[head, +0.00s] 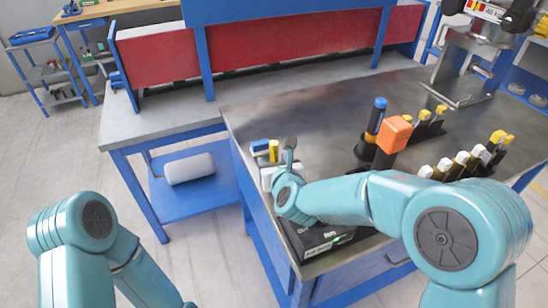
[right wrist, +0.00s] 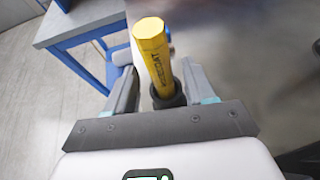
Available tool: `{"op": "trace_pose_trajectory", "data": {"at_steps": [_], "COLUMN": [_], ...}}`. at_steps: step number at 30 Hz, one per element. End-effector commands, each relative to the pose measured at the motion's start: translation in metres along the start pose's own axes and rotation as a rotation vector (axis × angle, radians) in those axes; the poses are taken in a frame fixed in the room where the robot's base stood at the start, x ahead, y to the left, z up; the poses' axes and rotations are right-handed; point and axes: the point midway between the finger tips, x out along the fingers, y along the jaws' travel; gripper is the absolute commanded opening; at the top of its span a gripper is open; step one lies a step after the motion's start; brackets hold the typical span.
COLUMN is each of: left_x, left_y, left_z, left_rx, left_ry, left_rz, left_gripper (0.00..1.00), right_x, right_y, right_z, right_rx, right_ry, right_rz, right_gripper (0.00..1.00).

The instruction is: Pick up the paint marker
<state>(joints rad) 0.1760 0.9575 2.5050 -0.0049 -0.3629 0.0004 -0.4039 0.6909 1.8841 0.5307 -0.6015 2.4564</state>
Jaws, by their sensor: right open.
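The paint marker is most likely the yellow cylinder (right wrist: 153,52) with dark lettering in the right wrist view. Its lower end sits in a dark round collar or holder (right wrist: 168,97). My right gripper (right wrist: 158,72) is open, with one finger on each side of the marker and a visible gap on both sides. In the head view the yellow marker (head: 273,151) stands upright at the left edge of the bench, beside my right gripper (head: 277,148). My right wrist hides its base. My left arm shows at lower left, but its gripper is out of view.
The dark bench top (head: 300,105) also holds an orange block-topped item (head: 394,134), a blue-capped bottle (head: 376,118) and rows of yellow- and white-capped markers (head: 461,160) at right. A black box (head: 318,238) lies under my right forearm. The bench's middle is clear.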

Motion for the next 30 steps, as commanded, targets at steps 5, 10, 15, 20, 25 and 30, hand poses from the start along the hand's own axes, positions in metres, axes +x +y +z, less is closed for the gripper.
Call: {"op": "trace_pose_trajectory", "data": {"at_steps": [5, 10, 15, 20, 25, 30], "left_x": [-0.009, -0.009, -0.009, -0.009, -0.009, -0.009], "left_y": [0.003, 0.003, 0.003, 0.003, 0.003, 0.003], "left_z": [0.0, 0.0, 0.0, 0.0, 0.0, 0.0], "left_rx": [0.0, 0.0, 0.0, 0.0, 0.0, 0.0], "left_ry": [0.0, 0.0, 0.0, 0.0, 0.0, 0.0], "left_rz": [0.0, 0.0, 0.0, 0.0, 0.0, 0.0], "left_gripper": [0.64, 0.64, 0.64, 0.64, 0.64, 0.64], "right_x": [0.025, 0.029, 0.029, 0.029, 0.029, 0.026], "right_y": [-0.002, -0.003, -0.002, -0.002, -0.002, -0.002], "right_z": [0.0, -0.001, -0.001, -0.001, -0.001, 0.006], "right_rx": [0.0, 0.001, 0.0, 0.0, 0.0, 0.001], "right_ry": [0.001, 0.0, 0.0, 0.0, 0.0, -0.003], "right_rz": [0.0, 0.0, 0.0, 0.0, 0.0, -0.001], "right_gripper": [0.54, 0.54, 0.31, 0.0, 0.0, 0.0]}}
